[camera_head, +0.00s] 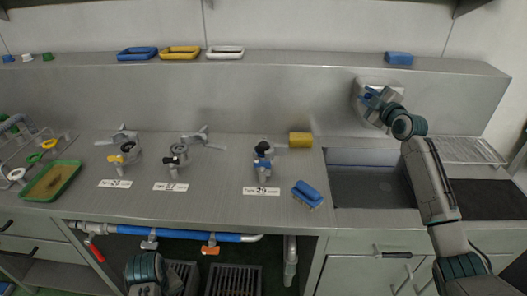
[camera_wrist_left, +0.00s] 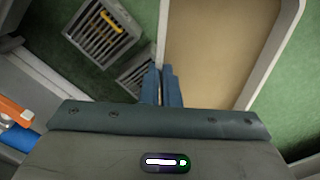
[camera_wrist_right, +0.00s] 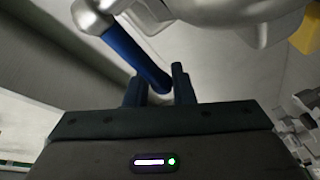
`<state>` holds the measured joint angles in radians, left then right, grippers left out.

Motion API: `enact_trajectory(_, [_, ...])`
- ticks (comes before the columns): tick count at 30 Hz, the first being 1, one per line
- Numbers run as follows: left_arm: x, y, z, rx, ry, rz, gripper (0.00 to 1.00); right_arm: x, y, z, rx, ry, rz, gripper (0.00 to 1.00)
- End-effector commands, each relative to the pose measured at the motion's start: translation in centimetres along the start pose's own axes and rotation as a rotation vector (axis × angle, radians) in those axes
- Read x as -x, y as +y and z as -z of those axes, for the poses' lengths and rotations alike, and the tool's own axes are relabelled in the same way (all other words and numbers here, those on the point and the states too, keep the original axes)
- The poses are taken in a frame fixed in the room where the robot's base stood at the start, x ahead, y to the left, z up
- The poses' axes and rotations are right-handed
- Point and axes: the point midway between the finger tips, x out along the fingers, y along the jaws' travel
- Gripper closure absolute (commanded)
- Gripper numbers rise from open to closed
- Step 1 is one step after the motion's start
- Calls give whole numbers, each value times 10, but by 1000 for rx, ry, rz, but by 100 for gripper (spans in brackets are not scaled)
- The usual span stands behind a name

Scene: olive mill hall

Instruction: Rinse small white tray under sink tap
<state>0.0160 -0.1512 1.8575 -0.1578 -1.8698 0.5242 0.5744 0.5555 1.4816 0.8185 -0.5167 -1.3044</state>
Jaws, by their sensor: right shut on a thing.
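A small white tray (camera_head: 225,52) lies on the wall shelf, to the right of a yellow tray and a blue one. The sink basin (camera_head: 375,188) is at the right of the counter and looks empty in the part that shows. The metal tap (camera_head: 364,88) is on the wall above it. My right gripper (camera_head: 378,98) is at the tap, shut on its blue lever (camera_wrist_right: 136,55); the arm hides part of the tap and the sink's right side. My left gripper (camera_wrist_left: 162,84) is low in front of the counter, its fingers together and empty.
Several valve fittings with number labels stand on the counter. A green tray (camera_head: 52,182) and a rack are at far left. Pipes run below the counter's front edge.

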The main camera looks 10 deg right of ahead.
Motion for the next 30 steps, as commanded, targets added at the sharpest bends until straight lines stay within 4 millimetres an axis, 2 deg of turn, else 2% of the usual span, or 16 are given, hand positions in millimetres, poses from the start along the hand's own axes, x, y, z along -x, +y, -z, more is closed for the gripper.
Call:
enact_trajectory(1, [-16,0,0,0,1,0,100,1,-5,-4,-1,11,3,100])
enact_trajectory(15, [-80,0,0,0,1,0,100,11,-5,-2,0,124,70,100])
enact_trajectory(20, [-87,0,0,0,1,0,100,14,-3,0,0,145,83,100])
enact_trajectory(30, [-86,0,0,0,1,0,100,14,-2,2,0,148,87,100])
